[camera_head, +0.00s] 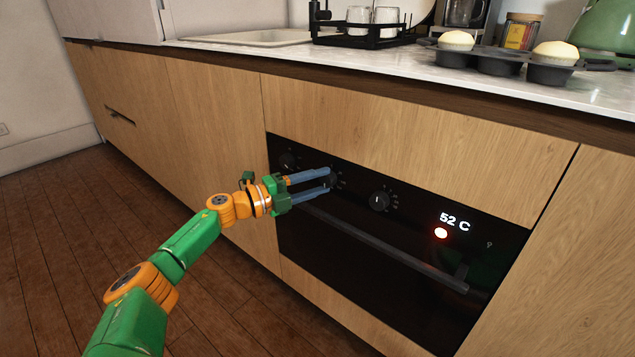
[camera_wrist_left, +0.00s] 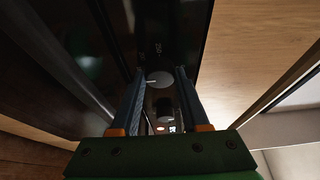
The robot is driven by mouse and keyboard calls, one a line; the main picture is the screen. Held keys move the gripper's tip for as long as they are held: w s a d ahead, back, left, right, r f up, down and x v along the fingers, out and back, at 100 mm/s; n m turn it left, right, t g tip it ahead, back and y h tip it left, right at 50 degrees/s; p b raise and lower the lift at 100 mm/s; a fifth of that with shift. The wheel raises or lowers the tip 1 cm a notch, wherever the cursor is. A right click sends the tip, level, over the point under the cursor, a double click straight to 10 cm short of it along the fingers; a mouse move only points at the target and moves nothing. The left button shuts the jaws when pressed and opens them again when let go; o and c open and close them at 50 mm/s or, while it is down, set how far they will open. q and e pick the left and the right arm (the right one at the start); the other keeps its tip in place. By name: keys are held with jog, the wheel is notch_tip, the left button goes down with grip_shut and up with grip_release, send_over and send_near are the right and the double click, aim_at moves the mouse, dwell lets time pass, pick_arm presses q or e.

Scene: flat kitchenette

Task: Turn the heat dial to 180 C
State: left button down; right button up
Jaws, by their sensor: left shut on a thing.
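The black oven front (camera_head: 350,255) has three round dials in a row along its top. My left gripper (camera_head: 330,180) reaches in from the left, its two blue fingers closed around the middle dial (camera_head: 335,182). The fingers hide much of that dial and its marks, so its setting cannot be read. In the left wrist view a pale round dial face (camera_wrist_left: 160,78) shows between the fingertips. The right dial (camera_head: 380,200) and left dial (camera_head: 288,160) are free. The lit display (camera_head: 454,222) reads 52 C, with a red light (camera_head: 441,233) below it. My right gripper is out of view.
The oven handle (camera_head: 385,246) runs as a long bar below the dials, close under my left gripper. Wooden cabinet fronts (camera_head: 215,140) flank the oven. A marble worktop (camera_head: 400,70) above holds a muffin tin (camera_head: 500,62) and a black rack (camera_head: 355,38).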

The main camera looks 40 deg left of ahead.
pick_arm(q)
jog(key=shift+c, duration=2)
grip_release()
jog(key=v, duration=0.7)
jog(key=shift+p, duration=0.45)
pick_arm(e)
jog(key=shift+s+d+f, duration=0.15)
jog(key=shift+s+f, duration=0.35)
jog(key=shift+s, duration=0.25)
